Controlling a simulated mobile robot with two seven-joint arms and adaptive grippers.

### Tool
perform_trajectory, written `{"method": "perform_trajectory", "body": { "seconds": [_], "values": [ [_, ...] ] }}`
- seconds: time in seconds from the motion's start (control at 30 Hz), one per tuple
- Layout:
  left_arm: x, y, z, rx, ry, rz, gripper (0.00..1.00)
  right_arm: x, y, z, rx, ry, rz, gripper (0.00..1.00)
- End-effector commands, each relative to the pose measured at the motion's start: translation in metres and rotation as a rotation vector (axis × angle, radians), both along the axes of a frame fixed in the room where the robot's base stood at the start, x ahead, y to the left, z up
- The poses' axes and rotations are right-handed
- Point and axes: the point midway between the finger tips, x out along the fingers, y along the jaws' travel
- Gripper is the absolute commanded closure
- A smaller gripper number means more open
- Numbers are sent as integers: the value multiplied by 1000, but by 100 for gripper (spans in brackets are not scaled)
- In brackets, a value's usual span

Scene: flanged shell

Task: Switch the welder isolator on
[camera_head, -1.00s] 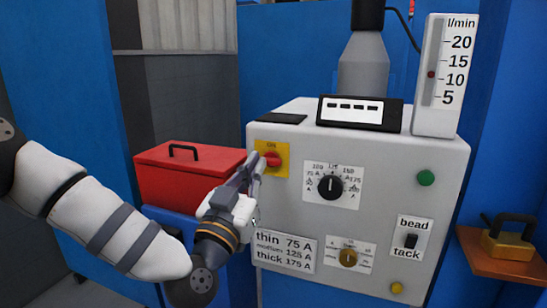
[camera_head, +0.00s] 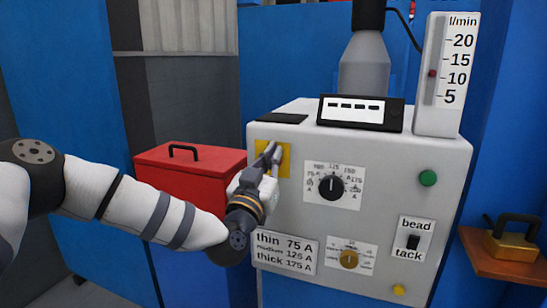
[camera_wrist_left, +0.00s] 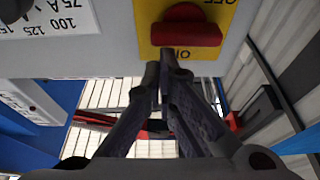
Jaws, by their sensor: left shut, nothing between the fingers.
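The isolator is a yellow plate (camera_head: 284,160) at the upper left of the welder's grey front panel. My left gripper (camera_head: 273,149) is in front of it and hides its red handle in the head view. In the left wrist view the red handle (camera_wrist_left: 188,28) lies crosswise on the yellow plate (camera_wrist_left: 147,22). The plate's ON lettering is upside down below the handle, and part of OFF shows at upper right. The left gripper's fingertips (camera_wrist_left: 163,68) are together and empty, beside the ON lettering. I cannot tell whether they touch the plate. The right gripper is out of view.
The welder's panel (camera_head: 380,200) also carries a black current dial (camera_head: 331,187), a brass-coloured knob (camera_head: 349,259), a green button (camera_head: 428,178) and a bead/tack switch (camera_head: 413,242). A red toolbox (camera_head: 180,185) stands left, near my left arm.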

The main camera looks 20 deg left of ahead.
Motion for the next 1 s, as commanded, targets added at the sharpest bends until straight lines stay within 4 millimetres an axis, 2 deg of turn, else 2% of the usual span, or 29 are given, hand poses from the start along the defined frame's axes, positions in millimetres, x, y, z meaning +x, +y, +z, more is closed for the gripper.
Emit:
{"method": "perform_trajectory", "body": {
  "seconds": [1.0],
  "values": [
    [0,-4,-1,153,-7,0,100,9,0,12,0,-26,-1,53]
  ]
}}
